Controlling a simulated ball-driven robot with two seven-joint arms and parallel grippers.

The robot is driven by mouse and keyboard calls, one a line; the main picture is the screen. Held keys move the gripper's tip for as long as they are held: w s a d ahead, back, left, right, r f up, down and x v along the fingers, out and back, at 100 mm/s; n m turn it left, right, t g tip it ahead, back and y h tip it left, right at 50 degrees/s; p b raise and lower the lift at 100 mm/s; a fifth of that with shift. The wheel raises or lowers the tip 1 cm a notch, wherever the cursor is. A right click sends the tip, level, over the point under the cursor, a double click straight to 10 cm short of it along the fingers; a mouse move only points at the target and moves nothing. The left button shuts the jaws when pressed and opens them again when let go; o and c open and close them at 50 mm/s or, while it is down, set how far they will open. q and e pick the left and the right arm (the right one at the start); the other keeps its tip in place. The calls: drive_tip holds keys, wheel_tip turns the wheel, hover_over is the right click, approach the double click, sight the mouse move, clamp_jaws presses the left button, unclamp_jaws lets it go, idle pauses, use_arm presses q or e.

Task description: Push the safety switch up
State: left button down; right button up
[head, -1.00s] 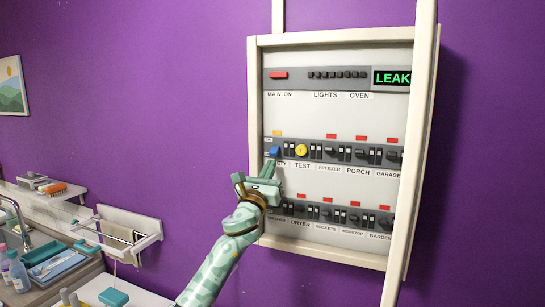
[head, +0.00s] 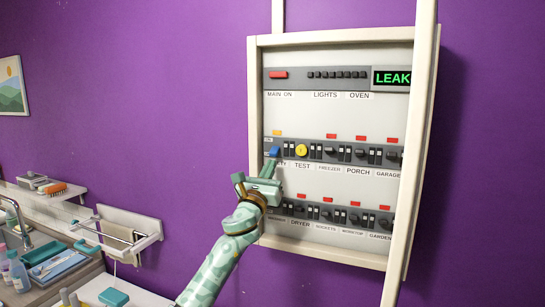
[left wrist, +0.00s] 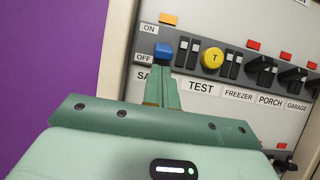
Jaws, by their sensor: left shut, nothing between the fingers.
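The safety switch is a blue lever (head: 274,151) at the left end of the panel's middle row; its label is partly hidden by my gripper. In the left wrist view the blue lever (left wrist: 163,50) sits low, beside the OFF mark and below the ON mark, with an orange flag (left wrist: 168,19) above it. My left gripper (head: 270,166) is shut and empty. Its fingertips (left wrist: 164,68) are right under the lever; I cannot tell whether they touch it. My right gripper is not in view.
The yellow TEST knob (head: 302,150) is just right of the lever, with black breakers and red flags further right. The display (head: 392,78) reads LEAK. A cream upright (head: 412,150) stands along the panel's right side. A rack (head: 125,234) and shelf are at lower left.

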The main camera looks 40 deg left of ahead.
use_arm(q)
drive_tip(key=shift+r, duration=0.15)
wheel_tip(320, 180, up, 2)
drive_tip(key=shift+r+p, duration=0.1)
drive_tip(key=shift+p, duration=1)
drive_tip(key=shift+s+d+f, duration=0.1)
drive_tip(key=shift+s+f, duration=0.2)
drive_tip(key=shift+f, duration=0.1)
drive_tip(key=s+d+p, duration=0.2)
drive_tip(key=s, duration=0.4)
drive_tip(key=shift+p, duration=0.35)
